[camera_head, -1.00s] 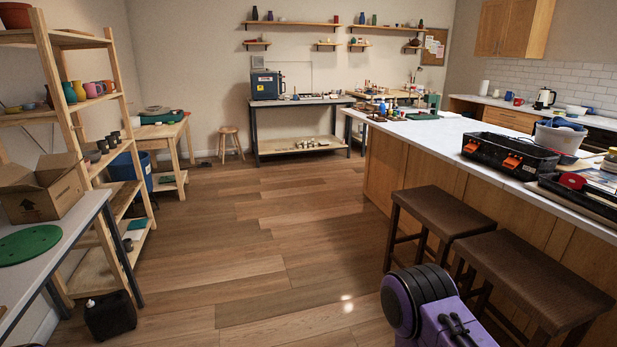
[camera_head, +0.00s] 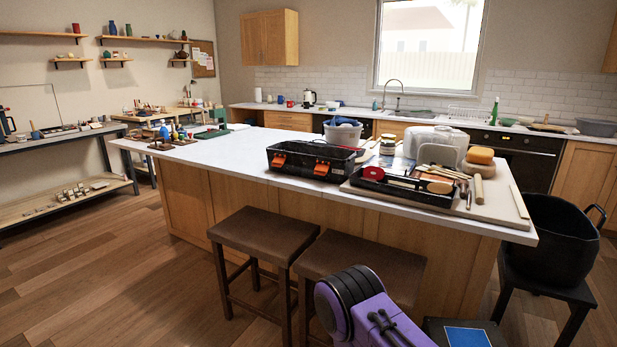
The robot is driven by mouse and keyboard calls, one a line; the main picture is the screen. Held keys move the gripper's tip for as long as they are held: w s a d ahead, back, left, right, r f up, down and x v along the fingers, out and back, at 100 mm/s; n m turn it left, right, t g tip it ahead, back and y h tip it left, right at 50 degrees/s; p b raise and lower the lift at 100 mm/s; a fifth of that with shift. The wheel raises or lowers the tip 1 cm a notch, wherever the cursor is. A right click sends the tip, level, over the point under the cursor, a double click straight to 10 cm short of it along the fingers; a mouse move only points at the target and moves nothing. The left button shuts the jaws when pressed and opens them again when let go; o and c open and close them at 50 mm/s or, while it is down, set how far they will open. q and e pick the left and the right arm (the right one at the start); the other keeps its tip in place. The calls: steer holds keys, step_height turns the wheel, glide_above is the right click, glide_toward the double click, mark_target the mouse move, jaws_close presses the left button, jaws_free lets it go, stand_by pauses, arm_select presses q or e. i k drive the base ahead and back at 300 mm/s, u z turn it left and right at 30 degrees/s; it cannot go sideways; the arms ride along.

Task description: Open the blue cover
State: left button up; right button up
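A flat blue panel with a pale edge (camera_head: 467,337) lies on top of a dark box-like thing at the bottom edge, right of the middle. It is cut off by the frame, and I cannot tell whether it is the blue cover. A dark blue machine (camera_head: 5,122) is partly visible at the far left edge, on the metal-legged bench. A purple and black part of my own arm shows at the bottom. Neither gripper is in view.
A white-topped island (camera_head: 225,155) fills the middle, with a black toolbox (camera_head: 312,160) and a tool tray on it. Two brown stools (camera_head: 264,233) stand before it. A black tub (camera_head: 550,240) stands on a stool at right. Wooden floor is clear at left.

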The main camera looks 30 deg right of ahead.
mark_target(404, 167)
steer(key=z, duration=1.05)
steer(key=i, duration=0.9)
steer(key=z, duration=0.85)
